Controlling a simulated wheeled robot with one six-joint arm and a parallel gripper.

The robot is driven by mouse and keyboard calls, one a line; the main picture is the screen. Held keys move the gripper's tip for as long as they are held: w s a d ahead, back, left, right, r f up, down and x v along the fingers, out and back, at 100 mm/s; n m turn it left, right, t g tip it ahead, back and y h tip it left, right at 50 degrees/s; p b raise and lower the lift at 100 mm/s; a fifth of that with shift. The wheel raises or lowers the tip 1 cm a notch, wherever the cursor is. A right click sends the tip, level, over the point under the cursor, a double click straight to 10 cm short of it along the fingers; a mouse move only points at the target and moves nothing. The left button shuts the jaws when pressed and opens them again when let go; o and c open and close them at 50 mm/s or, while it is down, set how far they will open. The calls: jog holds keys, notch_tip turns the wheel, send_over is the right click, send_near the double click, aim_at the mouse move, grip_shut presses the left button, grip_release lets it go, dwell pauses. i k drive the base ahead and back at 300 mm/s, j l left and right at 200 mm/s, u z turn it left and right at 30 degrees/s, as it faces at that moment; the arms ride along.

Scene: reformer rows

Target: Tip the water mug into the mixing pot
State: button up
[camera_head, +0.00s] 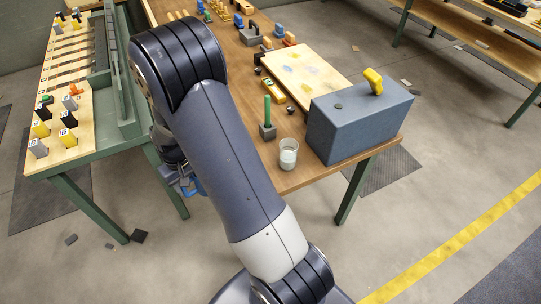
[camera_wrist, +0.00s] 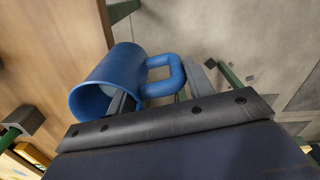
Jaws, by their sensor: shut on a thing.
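A blue mug (camera_wrist: 103,72) with a squared handle (camera_wrist: 165,76) is at my gripper (camera_wrist: 160,90) in the wrist view. One grey finger shows at the mug's rim and the other beyond the handle; the exact contact is partly hidden. The mug's mouth faces the lower left, with something pale inside. In the head view, a bit of blue (camera_head: 187,187) shows under my arm, left of the long table; my arm hides most of the gripper. A small clear vessel with white contents (camera_head: 288,154) stands near the table's front edge; I cannot tell whether it is the mixing pot.
A blue-grey box (camera_head: 350,128) with a yellow handle stands right of the vessel. A grey block with a green rod (camera_head: 267,118), a yellow piece (camera_head: 273,90) and a pale board (camera_head: 300,75) lie behind. A green-framed bench (camera_head: 75,150) stands left, with floor between.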

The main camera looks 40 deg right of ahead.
aim_at(289, 148)
jog(key=j+z, duration=0.15)
jog(key=j, duration=1.1)
jog(key=z, duration=2.6)
jog(key=i, duration=0.45)
